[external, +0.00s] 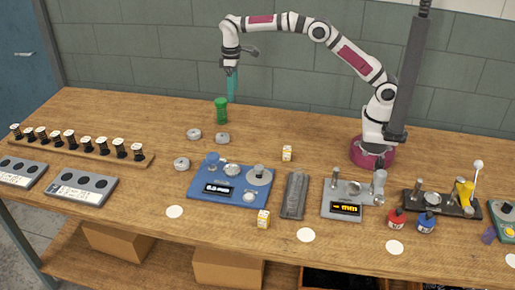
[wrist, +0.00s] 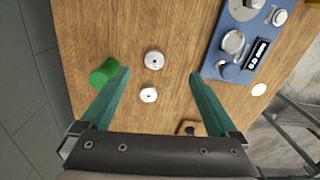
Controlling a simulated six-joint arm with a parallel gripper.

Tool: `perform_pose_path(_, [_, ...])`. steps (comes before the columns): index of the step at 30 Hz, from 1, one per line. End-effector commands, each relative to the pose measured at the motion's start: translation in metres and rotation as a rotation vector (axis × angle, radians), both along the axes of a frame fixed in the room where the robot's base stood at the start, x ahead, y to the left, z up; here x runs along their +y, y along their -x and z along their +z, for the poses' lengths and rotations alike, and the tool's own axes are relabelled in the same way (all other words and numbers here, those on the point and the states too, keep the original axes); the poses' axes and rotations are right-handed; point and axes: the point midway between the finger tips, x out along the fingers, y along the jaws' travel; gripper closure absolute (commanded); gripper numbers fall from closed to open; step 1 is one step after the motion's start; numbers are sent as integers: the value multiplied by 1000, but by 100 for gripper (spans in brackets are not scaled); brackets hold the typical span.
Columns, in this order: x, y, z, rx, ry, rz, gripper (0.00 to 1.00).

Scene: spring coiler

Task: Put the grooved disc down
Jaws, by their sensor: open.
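Small silver discs lie flat on the wooden table: one (external: 194,134), a second beside it (external: 222,138), and a third nearer the front (external: 182,164). I cannot tell which is the grooved disc. Two discs also show in the wrist view, one upper (wrist: 153,61) and one lower (wrist: 149,95), both in line with the gap between my fingers but well below them. My gripper (external: 232,98) hangs above the back of the table, teal fingers pointing down. In the wrist view my gripper (wrist: 158,74) is wide open with nothing between the fingers.
A green cylinder (external: 221,111) stands near my gripper. A blue machine (external: 204,197) with a display and round parts sits in front of the discs. A wooden rack (external: 100,152) of several spools stands at left. Bare tabletop lies around the discs.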

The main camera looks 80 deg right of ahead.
Motion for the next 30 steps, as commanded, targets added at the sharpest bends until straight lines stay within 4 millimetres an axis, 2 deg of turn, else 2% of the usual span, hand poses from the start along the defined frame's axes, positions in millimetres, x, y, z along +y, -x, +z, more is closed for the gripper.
perform_pose_path(1, [-1, 31, 30, -1, -13, -52, 5])
perform_pose_path(2, [-1, 53, 44, 1, -21, -87, 5])
perform_pose_path(3, [-1, 85, 58, 5, -32, -138, 5])
perform_pose_path(5, [0, 141, 73, 13, -50, -217, 5])
perform_pose_path(6, [1, 180, 76, 19, -61, -271, 5])
perform_pose_path(8, [3, 239, 73, 29, -77, -350, 5])
perform_pose_path(9, [4, 274, 66, 36, -87, -400, 5])
perform_pose_path(12, [7, 342, 41, 49, -105, -498, 5])
perform_pose_path(13, [8, 357, 34, 54, -108, -521, 5])
perform_pose_path(15, [9, 379, 21, 59, -116, -557, 5])
perform_pose_path(18, [10, 392, 12, 63, -117, -577, 5])
perform_pose_path(30, [10, 392, 12, 66, -117, -576, 5])
